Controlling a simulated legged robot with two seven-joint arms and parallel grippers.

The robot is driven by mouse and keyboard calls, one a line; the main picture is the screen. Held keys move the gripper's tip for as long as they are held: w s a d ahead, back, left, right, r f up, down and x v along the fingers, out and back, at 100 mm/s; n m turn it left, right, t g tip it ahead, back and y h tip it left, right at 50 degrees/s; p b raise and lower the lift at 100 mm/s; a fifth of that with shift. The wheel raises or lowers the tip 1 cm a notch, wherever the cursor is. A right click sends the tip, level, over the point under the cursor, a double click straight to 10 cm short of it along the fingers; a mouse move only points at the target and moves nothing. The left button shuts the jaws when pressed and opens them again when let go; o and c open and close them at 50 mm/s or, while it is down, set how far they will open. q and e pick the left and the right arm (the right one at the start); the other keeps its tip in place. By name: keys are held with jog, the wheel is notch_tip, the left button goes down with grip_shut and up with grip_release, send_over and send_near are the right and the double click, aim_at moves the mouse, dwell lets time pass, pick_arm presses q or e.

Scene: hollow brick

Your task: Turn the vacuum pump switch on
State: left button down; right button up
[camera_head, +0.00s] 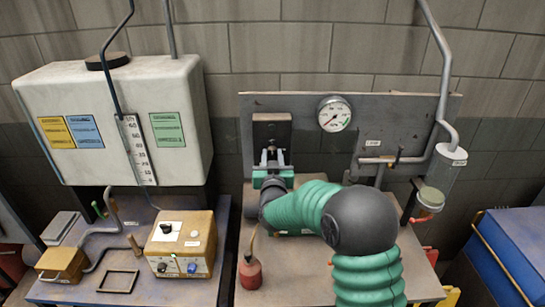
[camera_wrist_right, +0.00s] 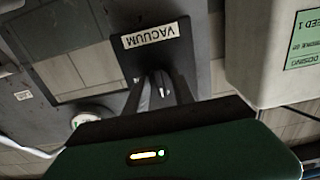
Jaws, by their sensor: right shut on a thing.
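The vacuum switch plate (camera_head: 272,128) is a dark box on the grey upright panel, left of the round gauge. In the right wrist view the plate (camera_wrist_right: 150,62) shows upside down with a white VACUUM label (camera_wrist_right: 150,33). My right gripper (camera_head: 269,156) reaches up to the lower part of the plate, with my green arm coming from the lower right. Its fingers (camera_wrist_right: 161,86) are close together, shut on the switch lever. The lever is mostly hidden between them, and I cannot tell its exact position. My left gripper is not in view.
A round gauge (camera_head: 334,114) and a pipe with a clear cylinder (camera_head: 443,168) are to the right. A red bottle (camera_head: 250,272) stands near my arm. A yellow control box (camera_head: 181,243) and a large white tank (camera_head: 112,110) are at the left.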

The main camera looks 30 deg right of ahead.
grip_shut()
jog(key=shift+f+m+b, duration=0.25)
jog(key=shift+m+b, duration=0.45)
jog(key=shift+b, duration=0.5)
jog(key=m+b, duration=1.2)
jog(key=b, duration=0.2)
jog(key=shift+f, duration=0.15)
jog(key=shift+m+b, duration=1.85)
jog(key=shift+m, duration=0.35)
jog(key=o, duration=0.9)
grip_release()
jog(key=shift+c, duration=0.2)
jog(key=shift+o, duration=1.2)
jog(key=shift+w+d, duration=0.1)
jog(key=shift+r, duration=0.2)
